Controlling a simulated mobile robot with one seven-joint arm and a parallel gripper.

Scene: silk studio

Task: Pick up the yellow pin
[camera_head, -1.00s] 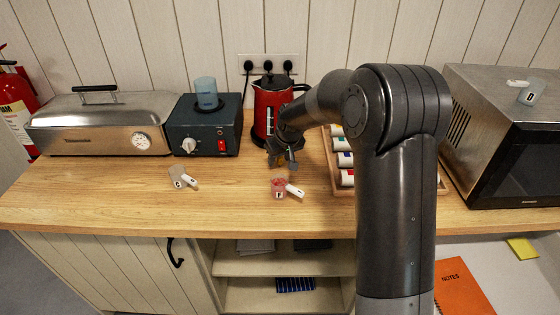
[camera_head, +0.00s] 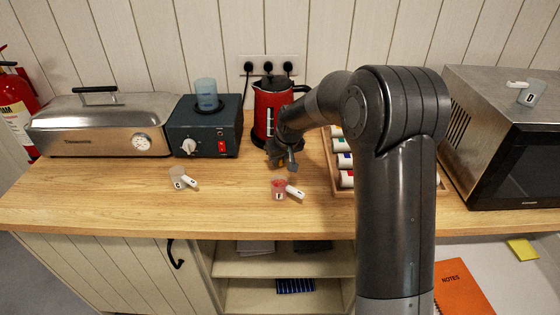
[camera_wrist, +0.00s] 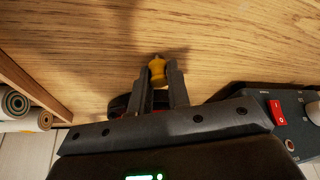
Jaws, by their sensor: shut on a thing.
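The yellow pin (camera_wrist: 157,70) shows in the wrist view between the tips of my two fingers. My gripper (camera_wrist: 158,84) is shut on it, with one dark finger on each side. Wood counter shows behind the pin, and a shadow lies near it. In the head view my gripper (camera_head: 284,164) is low over the counter in front of the red kettle. The pin is hard to make out there. I cannot tell whether the pin touches the counter.
The red kettle (camera_head: 271,105) stands close behind my gripper. A wooden tray (camera_head: 331,172) with rolls is right. The counter (camera_head: 120,200) is clear at front left.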

